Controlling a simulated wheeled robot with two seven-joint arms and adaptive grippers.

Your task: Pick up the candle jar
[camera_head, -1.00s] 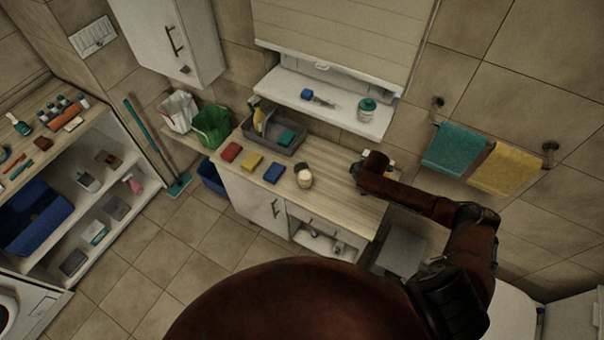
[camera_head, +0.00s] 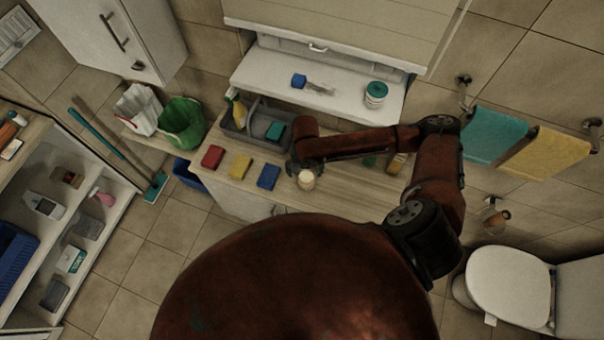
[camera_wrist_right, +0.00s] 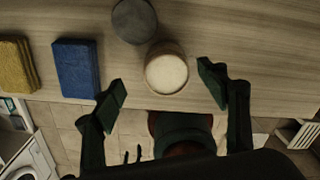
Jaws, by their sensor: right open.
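The candle jar (camera_head: 306,180) is a small round jar with a cream top, standing upright on the wooden counter near its front edge. In the right wrist view its round cream top (camera_wrist_right: 166,72) shows from above. My right gripper (camera_wrist_right: 163,90) is open, with one fingertip to each side of the jar and slightly short of it; no contact is visible. In the head view the right arm reaches over the counter, and its end (camera_head: 298,168) partly covers the area by the jar. My left gripper is not in view.
A dark grey round object (camera_wrist_right: 134,20) stands close behind the jar. A blue sponge (camera_head: 268,177), yellow sponge (camera_head: 240,167) and red sponge (camera_head: 213,157) lie to the left. A grey caddy (camera_head: 262,135) stands behind. A teal-lidded jar (camera_head: 376,93) sits on the shelf above.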

